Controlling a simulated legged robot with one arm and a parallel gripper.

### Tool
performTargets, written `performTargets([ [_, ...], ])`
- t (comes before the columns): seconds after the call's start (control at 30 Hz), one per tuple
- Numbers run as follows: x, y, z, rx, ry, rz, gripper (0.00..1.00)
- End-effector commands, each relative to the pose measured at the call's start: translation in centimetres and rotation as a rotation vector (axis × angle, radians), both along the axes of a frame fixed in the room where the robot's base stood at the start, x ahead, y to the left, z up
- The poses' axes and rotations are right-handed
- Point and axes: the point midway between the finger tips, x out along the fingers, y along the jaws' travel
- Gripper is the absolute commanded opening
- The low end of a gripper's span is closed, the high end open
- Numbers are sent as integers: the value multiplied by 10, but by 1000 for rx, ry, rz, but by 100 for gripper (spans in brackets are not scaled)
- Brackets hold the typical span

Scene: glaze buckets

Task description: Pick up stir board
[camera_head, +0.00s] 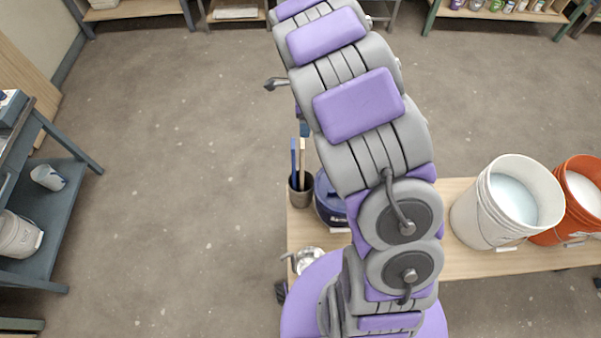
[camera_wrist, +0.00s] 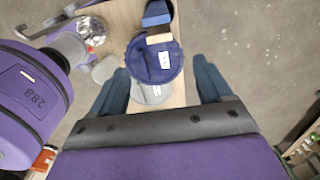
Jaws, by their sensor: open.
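A blue board (camera_head: 294,162) and a pale wooden board (camera_head: 303,160) stand upright in a dark cup (camera_head: 300,190) at the table's left end. I cannot tell which one is the stir board. In the wrist view, a blue piece (camera_wrist: 157,13) and a tan piece (camera_wrist: 160,38), which look like these boards, show at the top, beyond the fingertips. My gripper (camera_wrist: 160,66) is open and empty, its fingers spread on either side of a round dark blue lid.
The dark blue lidded container (camera_head: 328,203) stands right beside the cup; its lid (camera_wrist: 148,65) shows in the wrist view. A metal pot (camera_head: 310,262) is nearer me. A white bucket (camera_head: 480,220) and an orange bucket (camera_head: 560,235) stand on the table (camera_head: 450,190). The floor leftward is clear.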

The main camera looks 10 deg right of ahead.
Motion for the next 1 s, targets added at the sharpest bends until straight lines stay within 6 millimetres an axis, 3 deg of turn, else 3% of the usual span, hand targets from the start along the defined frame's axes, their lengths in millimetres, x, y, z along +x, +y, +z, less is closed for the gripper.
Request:
performTargets([
  [0.17, 0, 0, -17, 2, 3, -2, 79],
  [0.63, -1, 0, -108, 0, 6, 0, 79],
  [1.0, 0, 1, -139, 0, 3, 1, 79],
])
